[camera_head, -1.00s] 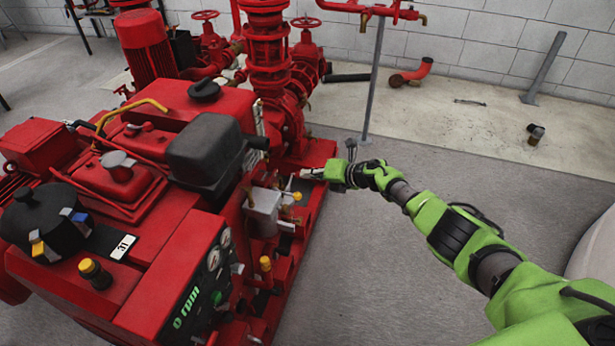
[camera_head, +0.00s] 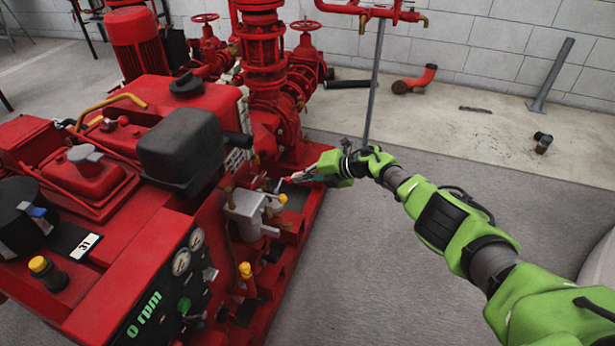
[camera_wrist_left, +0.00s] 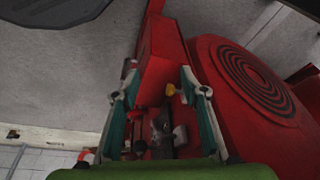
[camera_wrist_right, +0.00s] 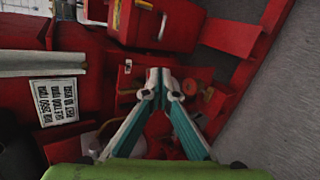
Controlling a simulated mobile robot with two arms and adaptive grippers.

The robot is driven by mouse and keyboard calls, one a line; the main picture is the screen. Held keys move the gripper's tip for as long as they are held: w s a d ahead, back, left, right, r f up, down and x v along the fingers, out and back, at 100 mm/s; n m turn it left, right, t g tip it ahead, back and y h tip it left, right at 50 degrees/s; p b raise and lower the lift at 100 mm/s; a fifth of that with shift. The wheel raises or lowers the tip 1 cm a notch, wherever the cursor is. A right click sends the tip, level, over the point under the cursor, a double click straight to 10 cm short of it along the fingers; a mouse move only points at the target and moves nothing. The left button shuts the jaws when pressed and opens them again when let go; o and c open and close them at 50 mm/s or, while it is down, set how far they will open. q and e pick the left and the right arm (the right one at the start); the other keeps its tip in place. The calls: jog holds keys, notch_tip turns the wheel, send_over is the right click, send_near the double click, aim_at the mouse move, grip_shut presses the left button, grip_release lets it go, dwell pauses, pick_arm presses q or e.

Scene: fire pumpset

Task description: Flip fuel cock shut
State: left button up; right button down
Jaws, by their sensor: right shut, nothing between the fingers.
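A small yellow-knobbed lever (camera_head: 282,198), which may be the fuel cock, sits at the right side of a grey box (camera_head: 245,212) on the red pumpset. My right gripper (camera_head: 288,180) is just above and behind this knob in the head view, and I cannot tell whether it touches anything. In the right wrist view its fingertips (camera_wrist_right: 159,80) are together and empty. A yellow handle part (camera_wrist_right: 144,5) shows at the top of that view. My left gripper (camera_wrist_left: 160,92) is out of the head view; its fingers are apart in the left wrist view.
The engine's black box (camera_head: 182,150) and gauge panel (camera_head: 165,290) stand left of the grey box. Red pump pipework (camera_head: 262,50) rises behind. A thin grey post (camera_head: 374,80) stands beyond my right gripper. The floor to the right is open.

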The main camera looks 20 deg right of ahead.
jog(key=shift+s+a+f+p, duration=0.2)
jog(key=shift+s+a+p, duration=0.3)
jog(key=shift+p, duration=0.35)
pick_arm(q)
jog(key=x, duration=0.6)
jog(key=shift+s+a+f, duration=0.2)
jog(key=shift+s+a, duration=0.05)
jog(key=shift+a, duration=0.05)
pick_arm(e)
jog(key=shift+s, duration=0.15)
jog(key=shift+s+d+r, duration=0.25)
jog(key=shift+d+r, duration=0.1)
jog(key=shift+d, duration=0.1)
pick_arm(q)
jog(key=shift+s+d+f, duration=0.3)
jog(key=shift+d, duration=0.1)
pick_arm(e)
jog(key=v, duration=1)
jog(key=shift+s+r, duration=0.2)
jog(key=shift+s, duration=0.15)
